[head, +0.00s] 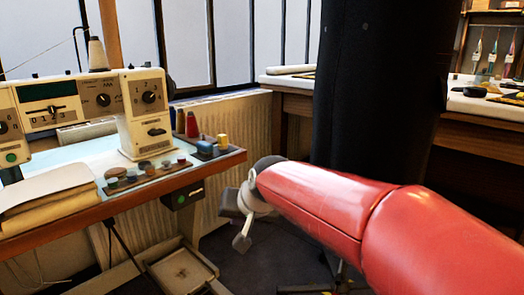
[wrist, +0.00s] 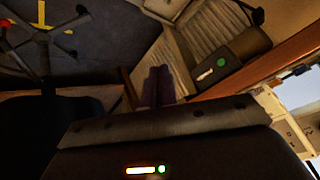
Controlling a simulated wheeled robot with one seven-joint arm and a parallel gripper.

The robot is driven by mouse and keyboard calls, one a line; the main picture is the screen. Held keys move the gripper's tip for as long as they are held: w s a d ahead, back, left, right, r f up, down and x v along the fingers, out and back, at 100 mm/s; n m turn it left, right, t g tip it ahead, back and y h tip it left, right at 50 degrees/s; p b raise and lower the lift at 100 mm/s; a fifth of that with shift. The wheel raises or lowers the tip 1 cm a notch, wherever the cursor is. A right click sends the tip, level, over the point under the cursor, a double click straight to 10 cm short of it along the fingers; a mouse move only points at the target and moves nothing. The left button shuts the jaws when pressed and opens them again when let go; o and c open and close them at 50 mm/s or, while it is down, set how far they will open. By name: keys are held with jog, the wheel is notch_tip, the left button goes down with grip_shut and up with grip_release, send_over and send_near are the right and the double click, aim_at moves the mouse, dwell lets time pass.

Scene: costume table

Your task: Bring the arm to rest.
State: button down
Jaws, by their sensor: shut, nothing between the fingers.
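My red arm (head: 330,205) reaches in from the lower right of the head view, over the floor between the two tables. At its end my gripper (head: 240,215) hangs in the air, right of the sewing table's corner and apart from it. In the wrist view the gripper's two dark fingers (wrist: 158,84) lie side by side, shut, with nothing between them.
The sewing table (head: 222,160) at left bears a sewing machine (head: 140,115), folded cloth (head: 50,190) and spools. A black column-like form (head: 380,85) stands behind the arm. Another table (head: 290,88) is at back right. A wheeled base (wrist: 45,30) stands on the floor.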

jog(key=s+d+f+h+p, duration=0.1)
jog(key=s+d+f+h, duration=0.1)
jog(key=s+d, duration=0.9)
jog(key=s+d+f+m+g+h+p, duration=0.1)
jog(key=s+d+f+h, duration=0.1)
jog(key=s+d, duration=0.9)
jog(key=shift+s+d+h, duration=0.3)
jog(key=shift+d+h, duration=0.1)
jog(key=shift+d, duration=0.15)
jog(key=shift+a, duration=0.15)
